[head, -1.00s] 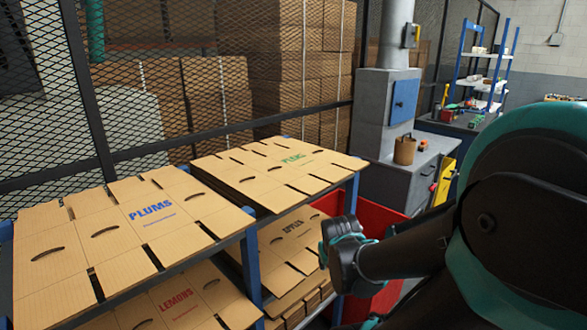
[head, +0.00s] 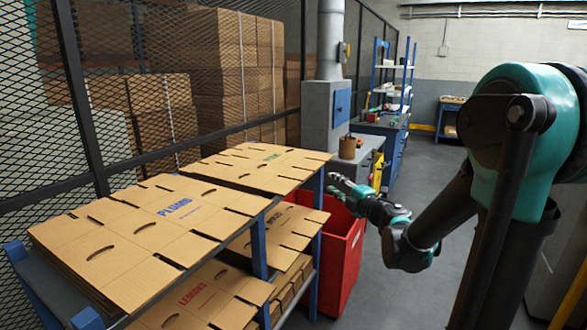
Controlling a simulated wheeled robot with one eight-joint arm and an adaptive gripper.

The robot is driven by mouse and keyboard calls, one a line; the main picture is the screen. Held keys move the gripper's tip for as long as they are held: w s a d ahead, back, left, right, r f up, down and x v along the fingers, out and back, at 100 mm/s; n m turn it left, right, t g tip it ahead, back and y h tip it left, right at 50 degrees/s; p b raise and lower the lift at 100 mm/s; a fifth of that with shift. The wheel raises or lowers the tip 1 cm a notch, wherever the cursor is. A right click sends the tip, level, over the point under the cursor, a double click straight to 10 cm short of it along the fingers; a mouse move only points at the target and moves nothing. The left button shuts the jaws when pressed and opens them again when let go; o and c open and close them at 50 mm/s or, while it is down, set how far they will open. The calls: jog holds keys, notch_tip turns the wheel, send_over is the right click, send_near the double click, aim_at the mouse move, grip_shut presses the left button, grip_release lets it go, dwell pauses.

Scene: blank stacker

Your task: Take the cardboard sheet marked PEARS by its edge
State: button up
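I cannot read PEARS on any sheet. Flat die-cut cardboard sheets lie in stacks on a blue two-level rack. The upper near stack (head: 131,236) has a blue PLUMS label. The upper far stack (head: 238,169) has a green label, too small to read surely now; it looked like PLUMS earlier. Below lie a dark-lettered stack (head: 285,224), APPLES earlier, and a red-lettered LEMONS stack (head: 197,296). My gripper (head: 338,181) is off the rack's right side, above the red bin and apart from the sheets. No sheet is in it; its finger opening is unclear.
A red bin (head: 352,262) stands right of the rack. Blue rack posts (head: 259,247) and a black mesh fence (head: 40,140) bound the stacks. Pallets of cardboard (head: 210,60) are behind the fence. A grey machine (head: 322,115) stands beyond. Open floor (head: 425,290) lies to the right.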

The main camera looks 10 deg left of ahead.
send_near(305, 167)
jog(key=x, duration=0.4)
jog(key=shift+n, duration=0.3)
jog(key=shift+f+x, duration=0.2)
jog(key=shift+x, duration=2.8)
jog(key=shift+s+a, duration=0.1)
jog(key=shift+c, duration=0.5)
grip_shut()
